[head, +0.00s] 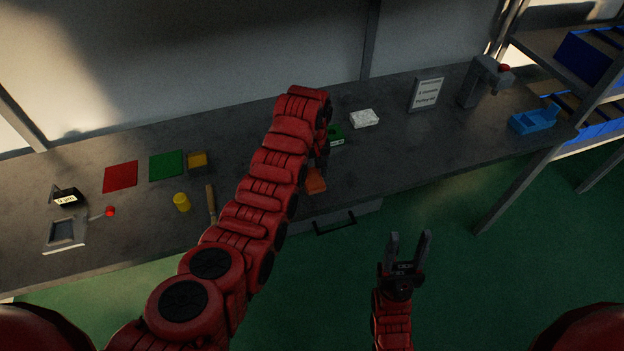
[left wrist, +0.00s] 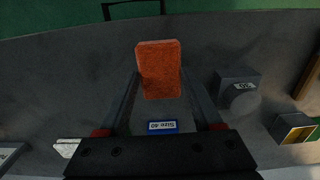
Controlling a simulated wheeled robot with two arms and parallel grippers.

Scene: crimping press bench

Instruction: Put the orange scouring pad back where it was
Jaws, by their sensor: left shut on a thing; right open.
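The orange scouring pad (head: 316,182) is near the front edge of the bench, partly hidden by my left arm. In the left wrist view the pad (left wrist: 160,66) stands out between the two fingers, which press on its sides. My left gripper (head: 319,167) is shut on it. I cannot tell whether the pad touches the bench top. My right gripper (head: 409,237) is open and empty, in front of the bench over the green floor.
On the bench (head: 410,150) are a white pad (head: 364,118), a green item (head: 335,134), a sign (head: 426,94), a press (head: 481,82) and a blue tray (head: 534,120). Red (head: 121,176) and green (head: 167,165) squares and a yellow cylinder (head: 182,202) lie left. A grey block (left wrist: 238,86) stands beside the left gripper.

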